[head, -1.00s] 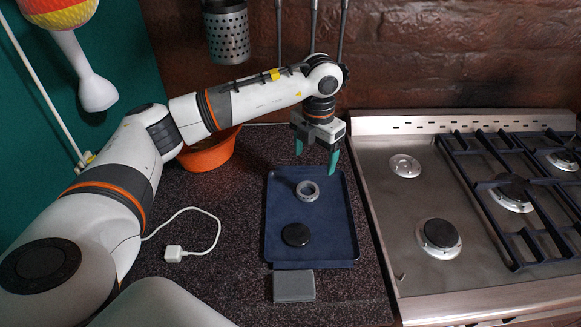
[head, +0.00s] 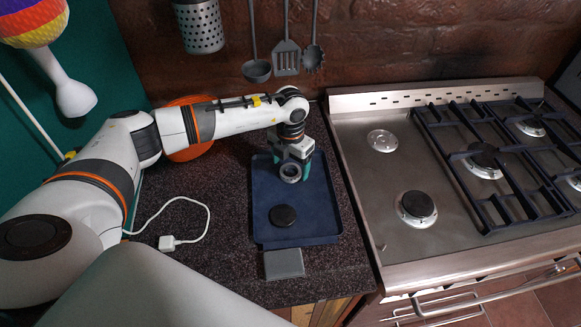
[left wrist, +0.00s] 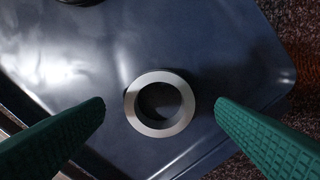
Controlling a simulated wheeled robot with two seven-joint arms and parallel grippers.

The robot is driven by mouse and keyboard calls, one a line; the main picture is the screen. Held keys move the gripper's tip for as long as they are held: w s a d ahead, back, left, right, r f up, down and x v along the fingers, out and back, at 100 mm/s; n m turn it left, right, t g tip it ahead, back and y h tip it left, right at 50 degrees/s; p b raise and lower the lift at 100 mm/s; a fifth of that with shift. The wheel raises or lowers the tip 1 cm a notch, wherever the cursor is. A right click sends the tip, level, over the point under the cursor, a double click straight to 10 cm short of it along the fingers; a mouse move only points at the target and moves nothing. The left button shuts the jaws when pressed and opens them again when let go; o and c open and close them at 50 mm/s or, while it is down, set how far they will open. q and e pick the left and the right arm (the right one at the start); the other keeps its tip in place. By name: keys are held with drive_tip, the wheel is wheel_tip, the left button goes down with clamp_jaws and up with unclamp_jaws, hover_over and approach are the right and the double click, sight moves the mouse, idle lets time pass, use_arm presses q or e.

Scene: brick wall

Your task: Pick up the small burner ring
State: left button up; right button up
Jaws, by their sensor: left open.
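The small burner ring (head: 290,172) is a light grey metal ring lying on the blue tray (head: 322,214), toward its far side. It also shows in the left wrist view (left wrist: 160,104), between and just beyond the two green fingertips. My left gripper (head: 292,163) is low over the ring in the head view, and its body hides part of the far tray. In the left wrist view its fingers (left wrist: 160,112) are open, one on each side of the ring with a gap to both. My right gripper is not in view.
A black burner cap (head: 283,215) lies on the tray nearer me. A grey box (head: 284,263) sits at the tray's near edge. A white cable (head: 167,243) lies left, an orange bowl (head: 189,150) behind my arm. The stove (head: 372,180) stands right.

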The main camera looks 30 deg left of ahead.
use_arm(q)
drive_tip(key=shift+f, duration=0.75)
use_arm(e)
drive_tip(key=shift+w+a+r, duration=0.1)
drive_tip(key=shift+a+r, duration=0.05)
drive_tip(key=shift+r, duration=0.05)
use_arm(q)
drive_tip(key=c, duration=1.1)
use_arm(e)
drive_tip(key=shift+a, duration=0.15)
use_arm(q)
drive_tip(key=shift+o, duration=0.2)
